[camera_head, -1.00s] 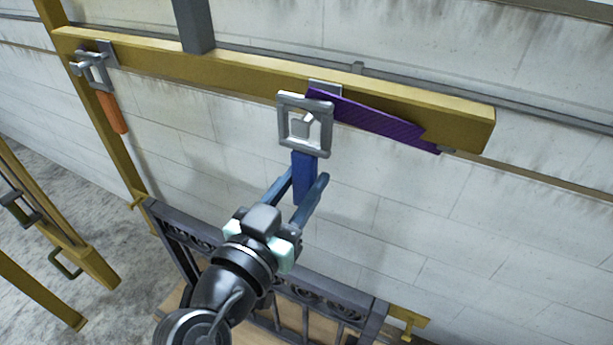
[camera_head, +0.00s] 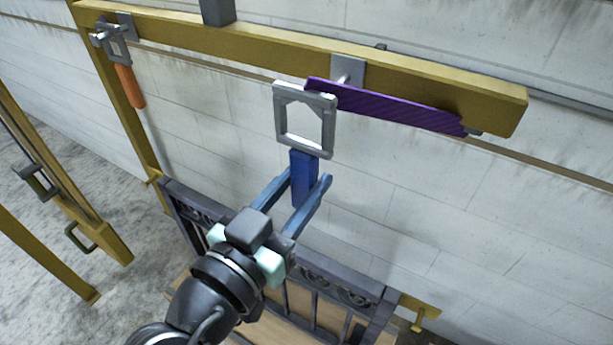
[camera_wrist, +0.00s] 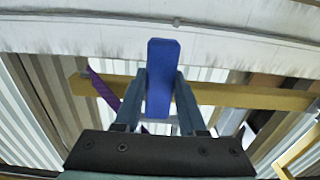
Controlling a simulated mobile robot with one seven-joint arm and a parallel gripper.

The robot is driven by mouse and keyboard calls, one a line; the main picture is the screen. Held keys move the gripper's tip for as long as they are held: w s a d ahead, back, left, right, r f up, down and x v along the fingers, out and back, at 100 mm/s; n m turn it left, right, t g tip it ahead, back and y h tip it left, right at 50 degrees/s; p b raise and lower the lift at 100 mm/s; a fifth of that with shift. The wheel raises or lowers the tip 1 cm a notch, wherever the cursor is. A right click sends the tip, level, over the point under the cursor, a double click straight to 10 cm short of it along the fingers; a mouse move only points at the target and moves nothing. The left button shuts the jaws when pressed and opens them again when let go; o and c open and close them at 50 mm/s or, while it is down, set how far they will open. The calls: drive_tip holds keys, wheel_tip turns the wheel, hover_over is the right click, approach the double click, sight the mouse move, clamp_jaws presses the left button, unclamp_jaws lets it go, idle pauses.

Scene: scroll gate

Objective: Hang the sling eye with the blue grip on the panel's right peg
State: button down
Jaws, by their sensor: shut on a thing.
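My gripper (camera_head: 306,177) is shut on the blue grip (camera_head: 303,166), with one finger on each side. The grey square sling eye (camera_head: 328,133) stands above the grip, its opening clear with only wall showing through it. The right peg (camera_head: 343,79) sticks out from a grey plate (camera_head: 348,66) on the yellow beam, above and right of the eye in the head view. The peg is outside the eye's opening. In the wrist view the blue grip (camera_wrist: 162,75) fills the space between the fingers and hides most of the eye.
A purple slanted strip (camera_head: 400,108) runs along the beam (camera_head: 240,45) just right of the eye, overlapping its upper corner in view. An orange-grip eye (camera_head: 130,86) hangs on the left peg. A dark gate (camera_head: 300,262) stands below. The wall between is bare.

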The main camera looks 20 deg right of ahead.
drive_tip(key=shift+a, duration=0.1)
drive_tip(key=shift+b+v, duration=0.7)
drive_tip(key=shift+v, duration=1.8)
